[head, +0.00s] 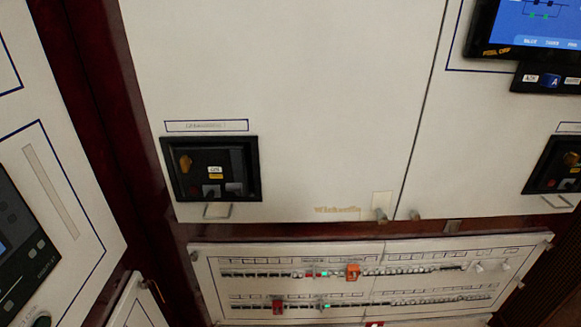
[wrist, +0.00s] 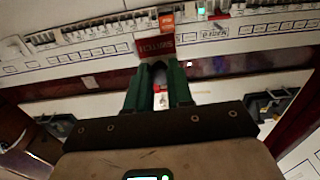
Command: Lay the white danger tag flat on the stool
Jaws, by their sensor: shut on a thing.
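My gripper (wrist: 160,66) shows in the wrist view as two green fingers, close together and pointing at a breaker row. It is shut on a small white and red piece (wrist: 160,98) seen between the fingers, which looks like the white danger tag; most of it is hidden. A white and red scrap (head: 375,323) also shows at the bottom edge of the head view; I cannot tell if it is the same thing. My gripper is not clearly seen in the head view. I cannot make out the stool in either view.
A breaker panel (head: 371,289) with two rows spans the lower head view. It carries an orange block (head: 352,271) and a dark red block (head: 278,306). A dark red block marked SWITCH (wrist: 155,46) appears just beyond my fingertips. White cabinet doors (head: 290,90) stand above.

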